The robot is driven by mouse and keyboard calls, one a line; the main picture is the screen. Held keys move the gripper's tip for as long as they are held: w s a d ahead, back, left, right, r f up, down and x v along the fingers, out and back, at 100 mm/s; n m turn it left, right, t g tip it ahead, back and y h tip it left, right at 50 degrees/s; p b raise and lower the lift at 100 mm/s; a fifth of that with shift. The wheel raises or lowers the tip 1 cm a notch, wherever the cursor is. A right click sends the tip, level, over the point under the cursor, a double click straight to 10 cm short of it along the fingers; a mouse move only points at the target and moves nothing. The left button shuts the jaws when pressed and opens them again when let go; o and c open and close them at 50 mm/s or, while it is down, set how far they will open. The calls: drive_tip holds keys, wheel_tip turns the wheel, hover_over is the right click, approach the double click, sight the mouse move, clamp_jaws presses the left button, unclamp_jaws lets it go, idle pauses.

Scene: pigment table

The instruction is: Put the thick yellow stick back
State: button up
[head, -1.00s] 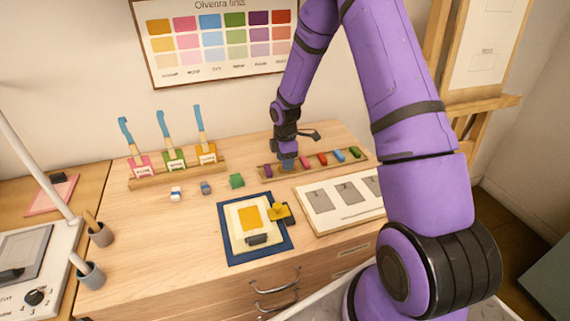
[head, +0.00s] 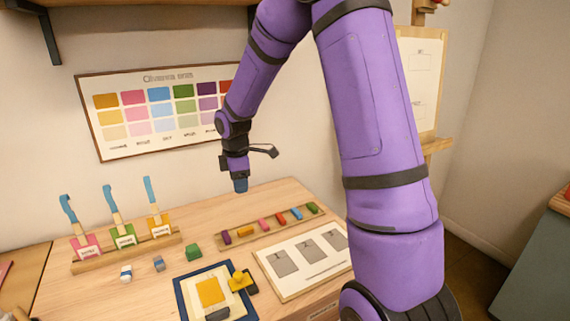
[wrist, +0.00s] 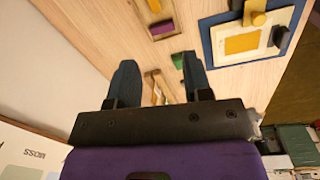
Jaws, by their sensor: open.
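The thick yellow stick (head: 245,231) lies in a slot of the wooden rack (head: 275,231), between the purple stick (head: 226,237) and a pink one. In the wrist view, part of the yellow stick (wrist: 155,6) shows at the top edge, beside the purple stick (wrist: 162,28). My gripper (head: 240,187) hangs above and behind the rack, clear of the sticks. In the wrist view its two fingers (wrist: 158,65) are spread with nothing held between them.
A blue-edged mat (head: 186,301) with a yellow square and a yellow knobbed piece (head: 240,281) lies in front. A green block (head: 194,251) and two small blocks are left of the rack. A stand (head: 125,253) holds three blue-handled tools. A white board (head: 290,276) lies right.

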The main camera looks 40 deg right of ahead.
drive_tip(key=s+a+r+m+t, duration=0.1)
drive_tip(key=s+a+r+m, duration=0.15)
drive_tip(key=s+r, duration=0.5)
drive_tip(key=s+a+r+m+t, duration=0.1)
drive_tip(key=s+a+r+m, duration=0.1)
drive_tip(key=s+r+m, duration=0.5)
drive_tip(key=s+a+r+m+t, duration=0.1)
drive_tip(key=s+r+m, duration=0.1)
drive_tip(key=s, duration=0.6)
drive_tip(key=s+a+r+m+t, duration=0.1)
drive_tip(key=s+r, duration=0.3)
drive_tip(key=s, duration=0.4)
drive_tip(key=shift+m+t+y, duration=0.3)
drive_tip(key=shift+m, duration=0.15)
drive_tip(key=shift+s+a+r, duration=0.1)
